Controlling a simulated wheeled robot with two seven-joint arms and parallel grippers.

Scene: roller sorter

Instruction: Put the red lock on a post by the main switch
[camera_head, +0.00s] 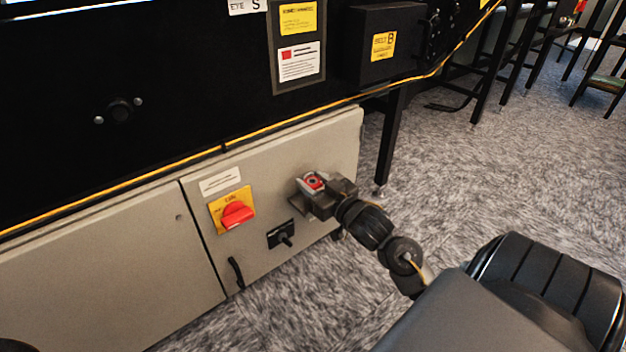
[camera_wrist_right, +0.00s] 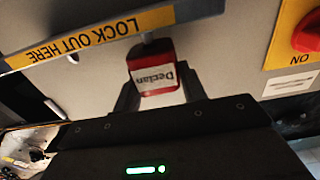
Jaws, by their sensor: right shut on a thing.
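My right gripper (camera_head: 313,188) is at the upper right of the grey cabinet door, shut on the red lock (camera_head: 314,181). In the right wrist view the lock (camera_wrist_right: 153,76), with a white "Declan" label, sits between the fingers. It is close below a bracket with a yellow "LOCK OUT HERE" strip (camera_wrist_right: 95,36). A small pale post (camera_wrist_right: 73,58) shows under the strip. A grey stub above the lock meets the strip; I cannot tell whether it is post or shackle. The main switch (camera_head: 237,214) is a red knob on a yellow plate, left of the gripper.
A black latch (camera_head: 282,234) and a black door handle (camera_head: 236,272) are below on the grey cabinet (camera_head: 120,262). A black machine body (camera_head: 180,90) with a yellow cable overhangs it. A black leg (camera_head: 391,140) stands at the right.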

